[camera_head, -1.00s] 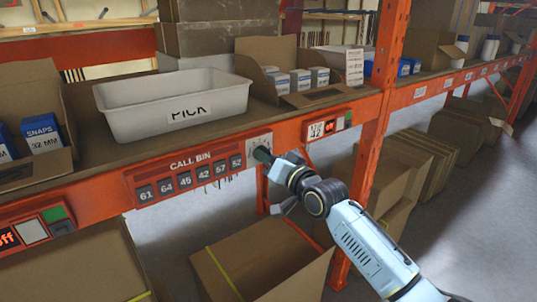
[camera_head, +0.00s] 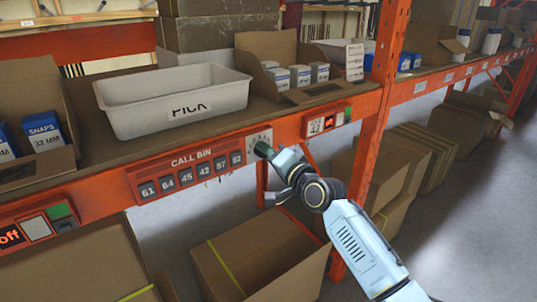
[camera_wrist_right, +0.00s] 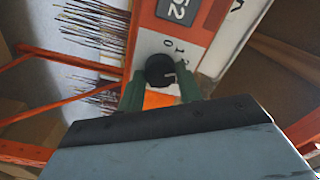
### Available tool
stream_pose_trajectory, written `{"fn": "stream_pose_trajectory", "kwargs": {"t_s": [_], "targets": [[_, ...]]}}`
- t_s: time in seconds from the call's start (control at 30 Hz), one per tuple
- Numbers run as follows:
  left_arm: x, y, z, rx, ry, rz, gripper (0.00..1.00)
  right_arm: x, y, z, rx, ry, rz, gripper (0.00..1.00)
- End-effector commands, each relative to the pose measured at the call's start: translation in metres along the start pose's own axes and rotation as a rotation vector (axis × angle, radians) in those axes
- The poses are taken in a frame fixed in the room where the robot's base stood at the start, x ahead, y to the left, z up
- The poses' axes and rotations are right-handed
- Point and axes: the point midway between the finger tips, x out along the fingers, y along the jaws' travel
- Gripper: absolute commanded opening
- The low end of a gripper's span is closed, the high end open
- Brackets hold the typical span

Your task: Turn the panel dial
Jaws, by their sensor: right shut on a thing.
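The panel dial (camera_wrist_right: 160,70) is a round dark knob with a light pointer mark, on a pale plate with printed numbers beside it in the right wrist view. In the head view the dial plate (camera_head: 259,138) sits at the right end of the red CALL BIN panel (camera_head: 187,177). My right gripper (camera_wrist_right: 160,90) is shut on the dial, with one green finger on each side of it. In the head view my right gripper (camera_head: 265,151) covers most of the knob. My left gripper is in neither view.
A white PICK tray (camera_head: 175,122) stands on the shelf above the panel. A small label display with buttons (camera_head: 328,122) is on the beam to the right. Open cardboard boxes (camera_head: 255,265) lie below the beam. An orange upright (camera_head: 372,140) stands right of my arm.

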Motion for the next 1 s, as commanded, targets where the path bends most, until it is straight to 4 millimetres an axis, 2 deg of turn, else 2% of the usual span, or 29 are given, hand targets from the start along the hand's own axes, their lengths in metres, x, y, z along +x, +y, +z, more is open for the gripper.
{"fn": "stream_pose_trajectory", "kwargs": {"t_s": [0.23, 0.27, 0.43, 0.77, 1.0], "targets": [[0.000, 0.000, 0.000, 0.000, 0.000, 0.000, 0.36, 0.000, 0.000, 0.001, 0.000, -0.001, 0.001, 0.12], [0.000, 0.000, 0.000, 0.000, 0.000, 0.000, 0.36, 0.000, 0.000, 0.001, 0.000, -0.001, 0.001, 0.36], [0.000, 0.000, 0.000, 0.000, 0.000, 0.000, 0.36, 0.000, 0.000, 0.000, -0.001, -0.001, 0.001, 0.57], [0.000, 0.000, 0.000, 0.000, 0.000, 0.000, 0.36, -0.002, 0.001, 0.000, -0.001, 0.000, 0.001, 0.57], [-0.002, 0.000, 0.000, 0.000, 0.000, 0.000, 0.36, -0.026, 0.001, 0.001, 0.000, -0.001, 0.002, 0.57]]}}
